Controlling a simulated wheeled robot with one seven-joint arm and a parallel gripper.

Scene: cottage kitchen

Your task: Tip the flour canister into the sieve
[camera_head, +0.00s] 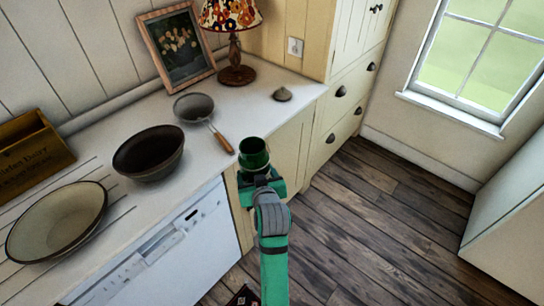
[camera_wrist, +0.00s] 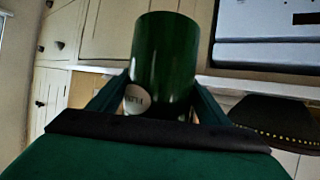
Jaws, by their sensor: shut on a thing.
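The green flour canister (camera_head: 254,152) is upright with its round opening facing up in the head view. My gripper (camera_head: 262,182) is shut on it, in front of the counter's edge and over the floor. In the wrist view the canister (camera_wrist: 165,62) stands between my two fingers (camera_wrist: 160,100), with part of a pale label low on its side. Its contents cannot be made out. The sieve (camera_head: 193,107) lies on the counter, its mesh bowl towards the back and its wooden handle pointing to the front edge. The canister is apart from it, to the right of the handle.
A dark bowl (camera_head: 149,153) and a wide cream bowl (camera_head: 57,222) stand on the counter to the left.

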